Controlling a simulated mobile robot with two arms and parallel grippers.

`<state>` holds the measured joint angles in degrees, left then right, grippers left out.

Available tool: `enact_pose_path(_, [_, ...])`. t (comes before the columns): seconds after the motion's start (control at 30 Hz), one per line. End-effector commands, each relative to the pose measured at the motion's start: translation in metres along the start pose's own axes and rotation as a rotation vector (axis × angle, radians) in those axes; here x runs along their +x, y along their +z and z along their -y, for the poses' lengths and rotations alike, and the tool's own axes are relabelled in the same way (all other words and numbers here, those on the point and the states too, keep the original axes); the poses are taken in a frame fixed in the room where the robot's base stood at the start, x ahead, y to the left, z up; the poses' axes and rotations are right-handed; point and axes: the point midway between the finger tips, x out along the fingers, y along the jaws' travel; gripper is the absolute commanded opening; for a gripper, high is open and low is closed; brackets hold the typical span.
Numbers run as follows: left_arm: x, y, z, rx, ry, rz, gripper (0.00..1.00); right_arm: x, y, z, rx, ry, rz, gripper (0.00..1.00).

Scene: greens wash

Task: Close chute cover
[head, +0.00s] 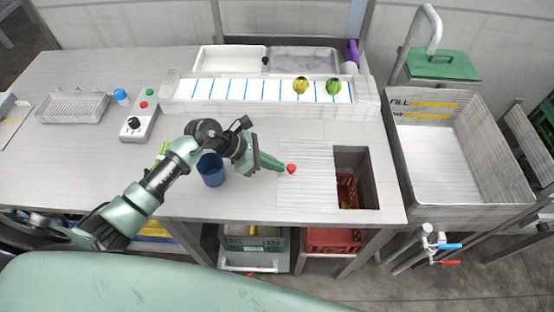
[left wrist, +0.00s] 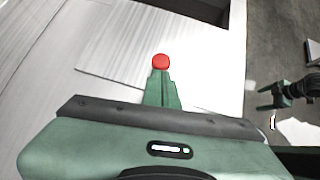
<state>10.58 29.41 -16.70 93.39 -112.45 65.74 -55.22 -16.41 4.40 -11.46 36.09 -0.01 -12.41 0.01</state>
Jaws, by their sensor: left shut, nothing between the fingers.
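The chute cover (head: 312,188) is a pale slatted panel lying flat on the bench, just left of the chute opening (head: 371,180). The opening is uncovered. A red knob (head: 291,168) stands near the cover's left edge. My left gripper (head: 282,166) is shut and empty, its tips at the left side of the knob; whether they touch cannot be told. In the left wrist view the knob (left wrist: 160,61) shows just beyond the shut fingers (left wrist: 160,88), with the cover (left wrist: 110,60) behind it. A small green gripper (left wrist: 268,97), apparently my right one, shows at the right; its jaw state is unclear.
A blue cup (head: 211,172) stands close beside my left wrist. A control box (head: 139,124) is further left. Behind is a marked white board (head: 215,90) with two round green-yellow items. A red crate (head: 346,188) shows down the chute. A sink (head: 435,150) is at right.

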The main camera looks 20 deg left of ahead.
Motion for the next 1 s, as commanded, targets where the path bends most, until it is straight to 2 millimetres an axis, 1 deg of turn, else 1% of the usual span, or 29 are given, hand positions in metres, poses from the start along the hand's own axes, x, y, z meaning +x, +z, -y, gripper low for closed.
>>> enact_pose_path(0.03, [0.001,0.003,0.0,0.0,0.0,0.001,0.0,-0.002,0.003,0.001,0.0,-0.001,0.005,0.79])
enact_pose_path(0.3, [0.005,0.003,0.0,0.001,0.001,-0.001,0.0,-0.003,0.022,0.004,0.0,-0.004,0.033,0.79])
enact_pose_path(0.43, [0.005,0.003,0.0,0.001,0.001,0.0,0.0,-0.003,0.023,0.004,0.0,-0.004,0.035,0.79])
enact_pose_path(0.53, [0.012,0.009,0.001,0.003,0.0,0.002,0.0,0.0,0.023,0.003,0.0,-0.004,0.035,0.79])
enact_pose_path(0.67, [0.035,0.029,0.005,0.006,-0.001,0.003,0.0,0.009,0.023,0.002,-0.001,-0.002,0.033,0.79])
enact_pose_path(0.8, [0.066,0.058,0.012,0.006,-0.001,0.003,0.0,0.02,0.022,0.002,-0.001,-0.001,0.03,0.79])
enact_pose_path(0.9, [0.084,0.076,0.016,0.005,0.0,0.003,0.0,0.026,0.021,0.001,-0.001,0.0,0.028,0.79])
enact_pose_path(1.0, [0.097,0.089,0.019,0.003,0.0,0.001,0.0,0.03,0.021,-0.001,-0.002,0.001,0.027,0.79])
